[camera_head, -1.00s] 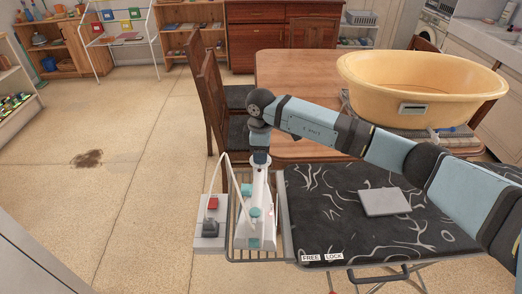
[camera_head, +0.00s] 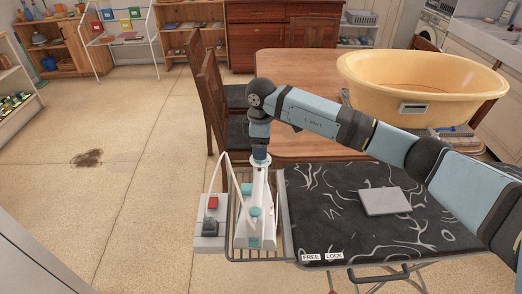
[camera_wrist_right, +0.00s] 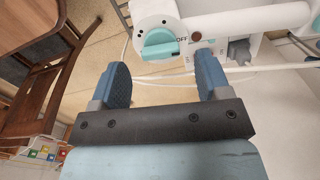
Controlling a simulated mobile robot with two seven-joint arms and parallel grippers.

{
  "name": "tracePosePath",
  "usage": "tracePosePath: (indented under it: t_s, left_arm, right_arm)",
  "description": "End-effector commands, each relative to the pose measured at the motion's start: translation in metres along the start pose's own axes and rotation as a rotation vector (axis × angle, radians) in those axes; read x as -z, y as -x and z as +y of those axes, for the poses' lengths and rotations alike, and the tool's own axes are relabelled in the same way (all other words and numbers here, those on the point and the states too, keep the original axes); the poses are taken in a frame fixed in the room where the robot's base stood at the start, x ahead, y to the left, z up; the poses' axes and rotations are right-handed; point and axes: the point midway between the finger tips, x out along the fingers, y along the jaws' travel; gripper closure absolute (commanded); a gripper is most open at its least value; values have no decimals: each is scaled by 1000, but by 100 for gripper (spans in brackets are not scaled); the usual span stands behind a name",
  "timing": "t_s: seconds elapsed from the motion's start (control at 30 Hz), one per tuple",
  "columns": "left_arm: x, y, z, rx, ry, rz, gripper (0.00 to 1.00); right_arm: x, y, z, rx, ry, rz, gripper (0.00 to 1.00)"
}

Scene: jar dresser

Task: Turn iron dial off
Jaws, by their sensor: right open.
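The white iron (camera_head: 265,195) with teal parts stands on the wire rack at the left end of the ironing board. In the right wrist view, its teal dial (camera_wrist_right: 160,43) sits on a round white face, with the word OFF at its right. My right gripper (camera_wrist_right: 163,74) is open, its two blue fingers spread with the dial just ahead of and between them. No contact with the dial shows. In the head view, my right gripper (camera_head: 260,158) is at the top of the iron and covers part of it. My left gripper is not in view.
A grey power box (camera_head: 203,243) with a red switch and dark plug is beside the iron. A white cord (camera_head: 229,172) arches near the gripper. The black patterned ironing board (camera_head: 330,225) holds a folded grey cloth (camera_head: 385,201). A wooden chair (camera_head: 209,100) and table stand behind.

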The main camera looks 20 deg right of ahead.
Motion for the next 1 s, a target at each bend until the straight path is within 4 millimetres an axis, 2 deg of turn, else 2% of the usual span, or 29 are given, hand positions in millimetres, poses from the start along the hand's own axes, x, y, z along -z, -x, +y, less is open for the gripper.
tracePosePath:
  t_s: [0.3,0.5,0.7,1.0]
  left_arm:
    - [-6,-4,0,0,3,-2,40]
    - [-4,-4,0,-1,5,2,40]
    - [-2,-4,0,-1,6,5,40]
    - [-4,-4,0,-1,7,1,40]
  right_arm:
    - [0,74,1,-4,0,1,30]
    - [0,103,0,-1,-1,0,30]
    - [0,113,0,-1,-1,0,30]
    - [0,113,0,0,-1,-1,30]
